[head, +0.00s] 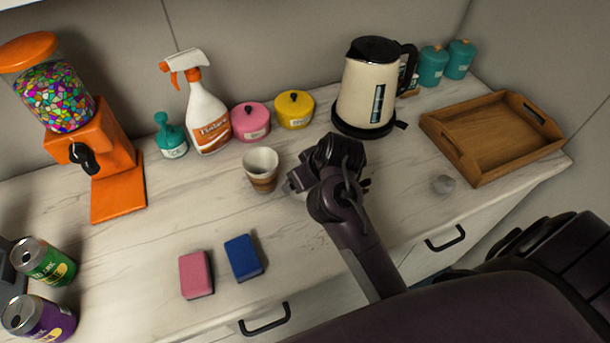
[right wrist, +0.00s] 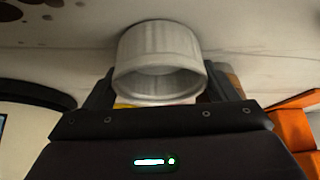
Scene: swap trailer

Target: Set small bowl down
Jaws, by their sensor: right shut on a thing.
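My right gripper (head: 300,184) reaches over the counter beside the patterned cup. In the right wrist view, its fingers (right wrist: 160,92) are shut on a small pale grey bowl (right wrist: 158,48), which sits between them with its round opening facing the camera. In the head view the bowl is almost wholly hidden by the gripper. The bowl is close to the counter surface; I cannot tell whether it touches. My left gripper is not in view.
A brown and white cup (head: 262,170) stands just left of my right gripper. Two sponges (head: 196,275) lie in front. The counter between has free room.

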